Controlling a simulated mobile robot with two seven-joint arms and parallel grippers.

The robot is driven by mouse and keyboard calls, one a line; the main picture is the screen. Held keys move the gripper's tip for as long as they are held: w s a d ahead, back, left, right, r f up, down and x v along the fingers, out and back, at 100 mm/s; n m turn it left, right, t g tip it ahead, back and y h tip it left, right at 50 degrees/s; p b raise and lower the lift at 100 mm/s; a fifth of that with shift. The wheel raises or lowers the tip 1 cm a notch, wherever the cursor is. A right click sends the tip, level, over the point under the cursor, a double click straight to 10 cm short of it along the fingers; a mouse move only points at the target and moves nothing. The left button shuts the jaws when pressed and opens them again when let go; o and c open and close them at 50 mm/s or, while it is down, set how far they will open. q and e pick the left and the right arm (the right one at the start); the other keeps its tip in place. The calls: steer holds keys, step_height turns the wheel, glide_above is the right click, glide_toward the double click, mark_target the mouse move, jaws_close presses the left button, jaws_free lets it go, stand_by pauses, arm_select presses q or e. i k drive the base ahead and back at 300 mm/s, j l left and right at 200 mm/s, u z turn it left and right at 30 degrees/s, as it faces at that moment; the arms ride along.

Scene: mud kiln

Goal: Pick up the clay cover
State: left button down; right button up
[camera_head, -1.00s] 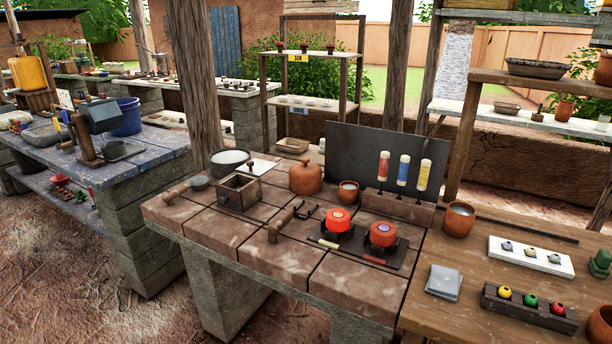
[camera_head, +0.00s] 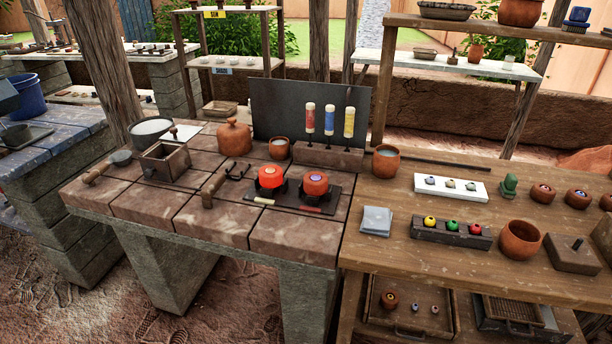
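A rounded terracotta piece with a small knob on top, which looks like the clay cover (camera_head: 234,140), stands upright toward the back of the brick-topped bench (camera_head: 215,225). It is between a small open box (camera_head: 165,162) on its left and a small clay cup (camera_head: 279,149) on its right. Its front and top are unobstructed. Neither of my grippers shows in the head view.
Two glowing orange-red pots (camera_head: 271,177) sit on dark burners in front of the cup, with tongs (camera_head: 214,188) left of them. A dark upright panel (camera_head: 270,109) stands behind. The wooden table (camera_head: 400,270) on the right holds several cups and colored beads.

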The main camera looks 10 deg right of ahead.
mark_target(235, 138)
steer(key=z, duration=0.85)
steer(key=j+z, duration=0.5)
steer(key=z, duration=0.2)
steer(key=j+z, duration=0.2)
steer(key=z, duration=0.15)
steer(key=k+j+z, duration=0.15)
steer(key=j+z, duration=0.15)
steer(key=j, duration=0.15)
steer(key=k+j+z, duration=0.3)
steer(key=k+j, duration=0.1)
steer(key=j, duration=0.2)
steer(key=k+j+z, duration=0.1)
steer(key=j, duration=0.2)
steer(key=k+j, duration=0.15)
steer(key=j, duration=0.15)
steer(key=z, duration=0.05)
